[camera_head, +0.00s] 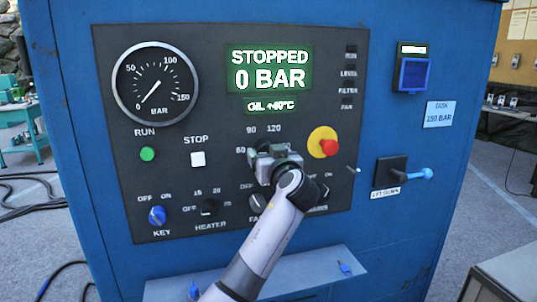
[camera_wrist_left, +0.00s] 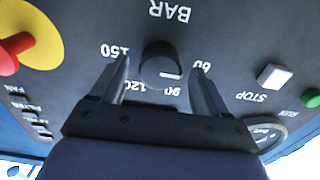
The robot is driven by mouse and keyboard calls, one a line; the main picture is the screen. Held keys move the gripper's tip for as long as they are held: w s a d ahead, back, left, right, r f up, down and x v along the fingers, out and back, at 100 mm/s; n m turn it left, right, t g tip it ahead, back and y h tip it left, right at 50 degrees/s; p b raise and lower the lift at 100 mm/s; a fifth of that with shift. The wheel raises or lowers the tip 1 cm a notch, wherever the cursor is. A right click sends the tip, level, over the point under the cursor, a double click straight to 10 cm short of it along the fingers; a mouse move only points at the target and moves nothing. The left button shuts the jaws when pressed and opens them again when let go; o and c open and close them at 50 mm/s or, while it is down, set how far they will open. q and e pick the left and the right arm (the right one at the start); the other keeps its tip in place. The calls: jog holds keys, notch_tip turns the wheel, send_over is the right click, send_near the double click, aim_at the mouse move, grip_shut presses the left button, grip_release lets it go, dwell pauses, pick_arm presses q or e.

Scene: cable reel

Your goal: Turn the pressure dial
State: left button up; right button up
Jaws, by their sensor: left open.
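The pressure dial (camera_wrist_left: 160,62) is a dark round knob with a white mark, on the dark panel (camera_head: 222,215). In the left wrist view, which is upside down, numbers 60, 90, 120 and 150 surround it, and its mark points between 60 and 90. My left gripper (camera_head: 272,152) is open, with one finger on each side of the dial in the left wrist view (camera_wrist_left: 160,68). I cannot tell whether the fingers touch it. In the head view the gripper hides the dial. The display (camera_head: 270,70) reads STOPPED, 0 BAR. My right gripper is not in view.
A red emergency button (camera_head: 328,147) on a yellow disc sits right of the gripper. A white STOP button (camera_head: 198,158) and green RUN button (camera_head: 148,154) are at left. A pressure gauge (camera_head: 155,83) reads near 0. Below are a blue key (camera_head: 157,216) and a heater switch (camera_head: 208,207).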

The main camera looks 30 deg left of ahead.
pick_arm(q)
jog(key=c, duration=1)
jog(key=shift+c, duration=0.2)
jog(key=shift+m, duration=0.5)
jog(key=m+p, duration=0.1)
jog(key=m, duration=0.3)
jog(key=shift+m+p, duration=0.3)
jog(key=shift+m, duration=0.1)
jog(key=m, duration=0.5)
jog(key=shift+f+m, duration=0.1)
jog(key=shift+m, duration=0.6)
jog(key=o, duration=1)
jog(key=shift+o, duration=0.2)
